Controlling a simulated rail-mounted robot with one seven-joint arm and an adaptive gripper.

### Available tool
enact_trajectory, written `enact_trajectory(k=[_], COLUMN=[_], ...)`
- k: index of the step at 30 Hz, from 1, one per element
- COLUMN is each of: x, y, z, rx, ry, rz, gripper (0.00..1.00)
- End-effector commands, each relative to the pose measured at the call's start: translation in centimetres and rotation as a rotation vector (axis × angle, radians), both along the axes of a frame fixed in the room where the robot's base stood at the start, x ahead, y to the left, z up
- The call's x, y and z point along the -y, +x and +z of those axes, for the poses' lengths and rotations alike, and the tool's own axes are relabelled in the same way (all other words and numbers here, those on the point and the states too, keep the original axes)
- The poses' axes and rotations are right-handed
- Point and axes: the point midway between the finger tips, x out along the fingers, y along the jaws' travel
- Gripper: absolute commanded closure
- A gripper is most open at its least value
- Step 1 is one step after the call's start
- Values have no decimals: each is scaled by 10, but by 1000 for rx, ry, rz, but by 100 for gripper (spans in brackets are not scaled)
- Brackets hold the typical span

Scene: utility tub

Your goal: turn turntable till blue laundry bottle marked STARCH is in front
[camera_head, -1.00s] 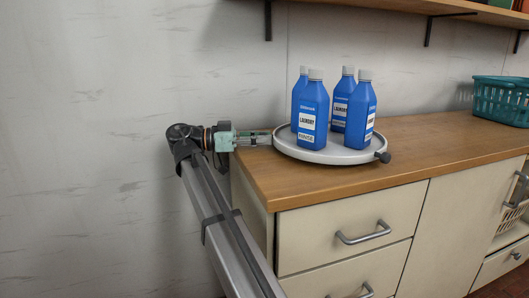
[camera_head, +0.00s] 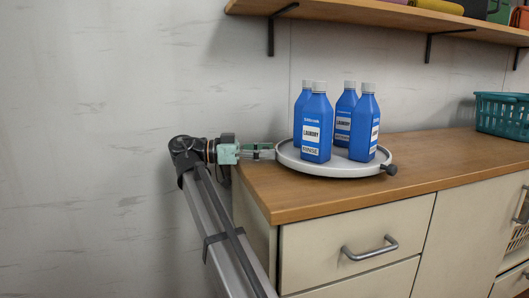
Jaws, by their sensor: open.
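The white round turntable (camera_head: 337,171) stands on the wooden counter with several blue laundry bottles on it. The front-left bottle (camera_head: 317,126) reads LAUNDRY and RINSE. A bottle behind it on the left (camera_head: 301,105) is mostly hidden. The back-right bottle (camera_head: 344,118) reads LAUNDRY, its lower label too small to read. The right bottle (camera_head: 363,125) shows its label edge-on, unreadable. I cannot tell which one is marked STARCH. A dark knob (camera_head: 391,169) sits on the turntable's right rim. My gripper (camera_head: 269,152) is open at the turntable's left rim; contact is unclear.
A teal basket (camera_head: 502,116) stands at the right end of the counter (camera_head: 440,161). A wall shelf (camera_head: 400,15) with brackets runs above. Counter between turntable and basket is clear. Drawers with handles are below the counter.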

Motion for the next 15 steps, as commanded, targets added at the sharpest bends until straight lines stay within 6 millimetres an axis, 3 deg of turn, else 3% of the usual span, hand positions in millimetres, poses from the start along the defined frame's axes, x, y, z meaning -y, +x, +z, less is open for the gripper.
enact_trajectory(k=[5,15], x=[0,-1], y=[1,2], z=[10,65], rx=[1,1], ry=[0,1], rz=[0,0], gripper=[49,49])
